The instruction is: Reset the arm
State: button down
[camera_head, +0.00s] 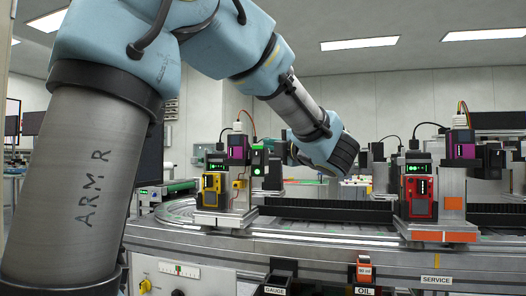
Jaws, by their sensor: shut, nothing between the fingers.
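My arm (95,140) reaches from the lower left, up over the top of the picture and back down to the right. Its blue wrist (325,150) with a dark ribbed end cap hangs near the middle, in front of the conveyor line. My gripper's fingers do not show; they seem hidden behind the wrist. I see nothing held at the visible end of the arm.
A yellow device (213,185) stands on a fixture left of the wrist, a red device (421,197) on another to the right. The conveyor (325,213) between them looks fairly clear.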

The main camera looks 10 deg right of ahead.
jog(key=shift+s+d+r, duration=0.1)
jog(key=shift+s+d, duration=0.1)
jog(key=shift+s, duration=0.35)
jog(key=w+a+f+m+g+h+p, duration=0.4)
jog(key=w+f+m+h+p, duration=0.45)
jog(key=m, duration=0.65)
jog(key=s+a+f+m+g+p, duration=0.1)
jog(key=s+a+f+m+g, duration=0.3)
jog(key=f, duration=0.3)
jog(key=s+a+f+m+g, duration=0.2)
jog(key=s+a+f+g, duration=0.1)
jog(key=s+a+f, duration=0.25)
jog(key=s+a+f+m+g+y+p, duration=0.2)
jog(key=s+a+f+g, duration=0.4)
jog(key=s+a, duration=0.4)
jog(key=s+m, duration=0.1)
jog(key=s, duration=0.2)
jog(key=shift+a+f+y, duration=0.35)
jog(key=shift+a, duration=0.05)
